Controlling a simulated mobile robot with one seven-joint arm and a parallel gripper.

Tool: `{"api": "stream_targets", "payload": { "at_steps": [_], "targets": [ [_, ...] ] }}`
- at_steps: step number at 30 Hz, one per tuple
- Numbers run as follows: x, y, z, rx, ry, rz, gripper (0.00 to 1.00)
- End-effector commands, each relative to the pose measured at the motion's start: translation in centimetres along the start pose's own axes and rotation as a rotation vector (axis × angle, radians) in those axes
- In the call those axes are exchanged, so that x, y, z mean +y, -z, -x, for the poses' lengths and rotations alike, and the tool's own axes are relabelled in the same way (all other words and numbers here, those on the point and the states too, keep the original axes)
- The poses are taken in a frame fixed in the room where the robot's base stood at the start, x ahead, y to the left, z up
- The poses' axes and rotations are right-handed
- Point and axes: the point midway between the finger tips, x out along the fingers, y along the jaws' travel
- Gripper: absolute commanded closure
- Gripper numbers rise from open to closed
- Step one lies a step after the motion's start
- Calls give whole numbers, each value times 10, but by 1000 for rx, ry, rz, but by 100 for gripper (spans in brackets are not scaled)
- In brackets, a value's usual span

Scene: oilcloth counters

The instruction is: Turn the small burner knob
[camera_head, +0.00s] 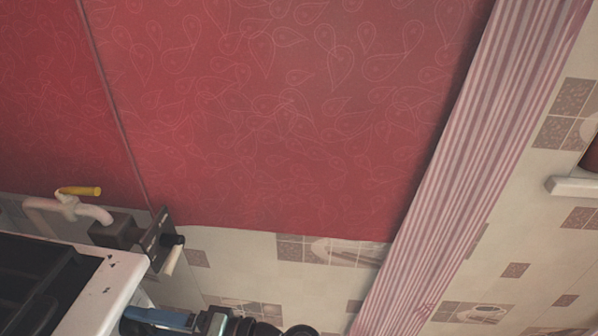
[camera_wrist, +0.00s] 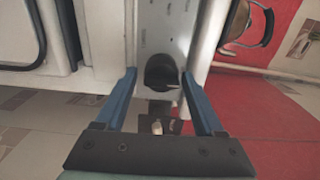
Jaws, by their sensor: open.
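In the wrist view a round black knob (camera_wrist: 161,72) sits on a grey metal panel (camera_wrist: 160,25) with faint printed marks. I cannot tell from its marks which burner it serves. My gripper (camera_wrist: 159,76) is open, with its blue fingers apart, one on each side of the knob. I cannot tell whether either finger touches it. In the head view my gripper (camera_head: 160,318) shows only in part at the bottom edge, beside the white stove corner (camera_head: 95,300). The knob cannot be made out there.
A black grate (camera_head: 30,275) lies on the stove top. Behind the stove are a pipe with a yellow handle (camera_head: 80,190) and a dark fitting with a pale handle (camera_head: 173,260). A pan (camera_wrist: 243,20) is at the upper right of the wrist view. Tiled floor lies below.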

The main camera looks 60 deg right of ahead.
Motion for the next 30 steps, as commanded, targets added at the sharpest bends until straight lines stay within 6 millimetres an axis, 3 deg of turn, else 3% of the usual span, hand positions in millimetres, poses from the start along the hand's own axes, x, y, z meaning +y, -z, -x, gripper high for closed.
{"api": "stream_targets", "payload": {
  "at_steps": [8,30],
  "targets": [
    [-10,1,-1,0,10,-118,18],
    [-4,1,0,1,7,-1262,18]
  ]
}}
